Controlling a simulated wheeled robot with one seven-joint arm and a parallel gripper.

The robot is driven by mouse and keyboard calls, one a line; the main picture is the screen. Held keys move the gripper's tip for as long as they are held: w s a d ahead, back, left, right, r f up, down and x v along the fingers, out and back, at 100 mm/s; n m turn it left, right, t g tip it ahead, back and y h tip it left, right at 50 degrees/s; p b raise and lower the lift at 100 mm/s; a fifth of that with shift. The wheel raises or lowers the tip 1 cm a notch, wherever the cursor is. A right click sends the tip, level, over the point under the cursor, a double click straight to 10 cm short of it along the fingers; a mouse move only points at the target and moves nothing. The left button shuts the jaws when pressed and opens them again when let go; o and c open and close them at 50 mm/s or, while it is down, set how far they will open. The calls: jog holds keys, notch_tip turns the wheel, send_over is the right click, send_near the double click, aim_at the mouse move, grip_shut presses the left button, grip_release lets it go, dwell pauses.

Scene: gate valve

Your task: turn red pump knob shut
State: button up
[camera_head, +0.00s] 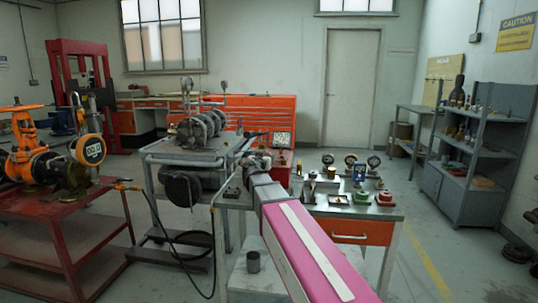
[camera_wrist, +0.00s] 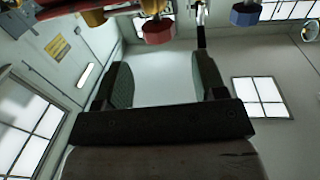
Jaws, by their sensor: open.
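In the wrist view a red knob (camera_wrist: 157,31) hangs at the top edge, below a yellow fitting. It lies beyond the fingertips and apart from them. I cannot tell for sure which one belongs to the pump. My gripper (camera_wrist: 163,78) is open, with nothing between its two dark fingers. In the head view my pink arm reaches toward the pump (camera_head: 198,127) on a grey stand; the fingers are too small to make out there.
A bench (camera_head: 350,212) at right holds several small valves and gauges. A red cart (camera_head: 75,215) with an orange valve stands at left. A black hose (camera_head: 200,262) hangs beside the grey stand. A grey shelf (camera_head: 470,205) is at far right, with open floor before it.

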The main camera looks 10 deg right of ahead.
aim_at(269, 153)
jog(key=x, duration=0.7)
jog(key=c, duration=0.9)
